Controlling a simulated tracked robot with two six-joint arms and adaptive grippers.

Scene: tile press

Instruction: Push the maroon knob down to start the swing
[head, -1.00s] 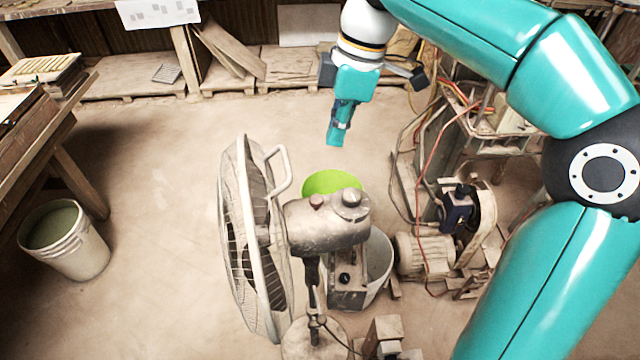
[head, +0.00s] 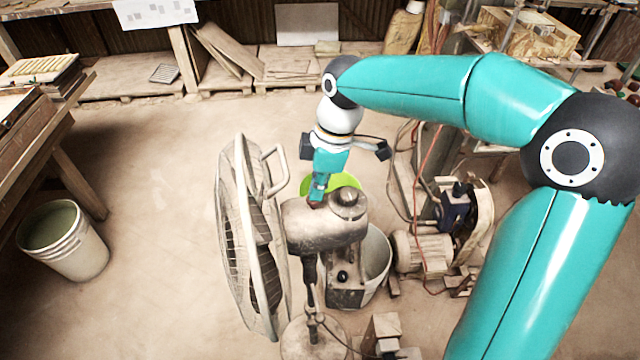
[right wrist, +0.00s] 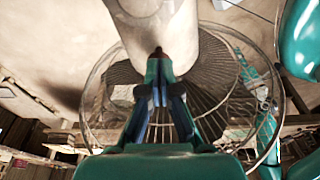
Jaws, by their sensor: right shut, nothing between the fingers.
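The pedestal fan stands in the middle of the head view, with its grey motor housing (head: 325,228) behind the round wire guard (head: 247,240). The small maroon knob (head: 314,204) is on top of the housing, mostly covered by my right gripper (head: 317,192). In the right wrist view the knob (right wrist: 158,51) shows just beyond the fingertips (right wrist: 158,65). My right gripper is shut and empty, pointing down with its tips at the knob. I cannot tell whether they touch it or whether the knob is pressed. My left gripper is not in view.
A larger grey knob (head: 348,198) sits beside the maroon one on the housing. A bucket (head: 377,262) and a motor (head: 420,250) stand right of the fan. A white bucket (head: 65,240) is at the left.

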